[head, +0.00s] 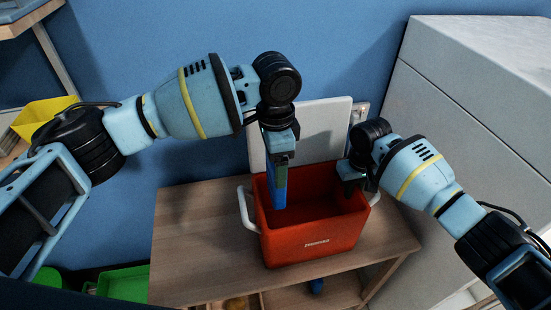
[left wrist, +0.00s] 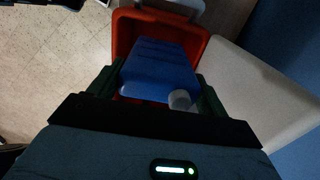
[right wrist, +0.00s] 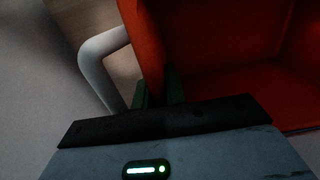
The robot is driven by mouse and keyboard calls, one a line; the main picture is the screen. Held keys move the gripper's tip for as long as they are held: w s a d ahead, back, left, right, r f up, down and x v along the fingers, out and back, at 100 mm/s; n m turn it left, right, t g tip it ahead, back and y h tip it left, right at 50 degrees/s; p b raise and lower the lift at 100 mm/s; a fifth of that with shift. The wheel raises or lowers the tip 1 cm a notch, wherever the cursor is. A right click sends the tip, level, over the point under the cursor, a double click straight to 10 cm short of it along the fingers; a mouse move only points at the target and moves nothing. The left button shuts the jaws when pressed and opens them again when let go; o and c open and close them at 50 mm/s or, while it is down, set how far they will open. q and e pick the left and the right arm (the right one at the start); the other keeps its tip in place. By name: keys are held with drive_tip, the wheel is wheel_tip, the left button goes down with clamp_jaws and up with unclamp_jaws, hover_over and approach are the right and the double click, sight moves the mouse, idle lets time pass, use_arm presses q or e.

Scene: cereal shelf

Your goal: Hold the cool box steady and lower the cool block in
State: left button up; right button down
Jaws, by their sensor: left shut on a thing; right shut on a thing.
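The red cool box (head: 312,238) stands open on the wooden shelf unit, with white handles at its sides. The blue cool block (head: 278,187) hangs upright in my left gripper (head: 280,165), its lower end inside the box opening near the left back. In the left wrist view the block (left wrist: 160,68) sits between both fingers, its white cap (left wrist: 180,99) towards me. My right gripper (head: 350,185) is shut on the box's right wall near the back corner. In the right wrist view its fingers (right wrist: 160,90) straddle the red wall (right wrist: 143,45), beside a white handle (right wrist: 97,65). The box floor is partly hidden.
The wooden top (head: 185,240) is bare left of the box. A white panel (head: 318,125) leans on the blue wall behind. A big white cabinet (head: 470,110) stands at right. A green bin (head: 122,283) is low at left, a yellow item (head: 45,112) above.

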use_arm(q)
drive_tip(key=shift+f, duration=1.05)
drive_tip(key=shift+f, duration=1)
drive_tip(key=shift+f, duration=1)
drive_tip(key=shift+f, duration=1)
